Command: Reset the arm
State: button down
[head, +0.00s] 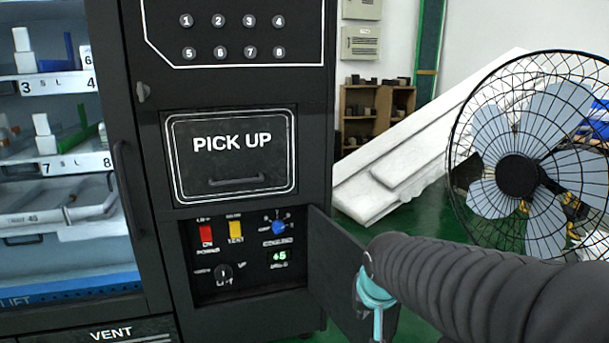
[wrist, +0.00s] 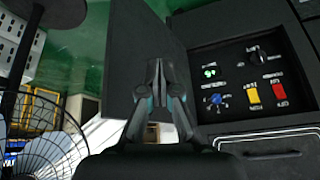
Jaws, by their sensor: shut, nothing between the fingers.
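My gripper (wrist: 153,84) is shut and empty in the wrist view, in front of the open panel door (wrist: 135,50). Whether it touches the door I cannot tell. In the head view my arm comes in from the lower right and the fingertips are hidden, with the open panel door (head: 333,265) beside it. The control panel (head: 212,275) is uncovered and has a red switch (head: 206,234), a yellow switch (head: 235,231), a blue knob (head: 279,228), a black lift knob (head: 223,271) and a lit green display (head: 280,254).
The vending machine (head: 228,103) has a PICK UP hatch (head: 232,165), numbered buttons and a glass door with shelves at left. A large caged fan (head: 518,175) stands at right. White slabs (head: 400,165) lean behind. Green floor shows between the machine and fan.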

jog(key=s+d+r, duration=0.1)
jog(key=s+d, duration=0.1)
jog(key=s, duration=0.6)
jog(key=s+d+r, duration=0.1)
jog(key=s+d, duration=0.1)
jog(key=s, duration=0.7)
jog(key=shift+s+n, duration=0.25)
jog(key=shift+n, duration=0.15)
jog(key=shift+r, duration=0.1)
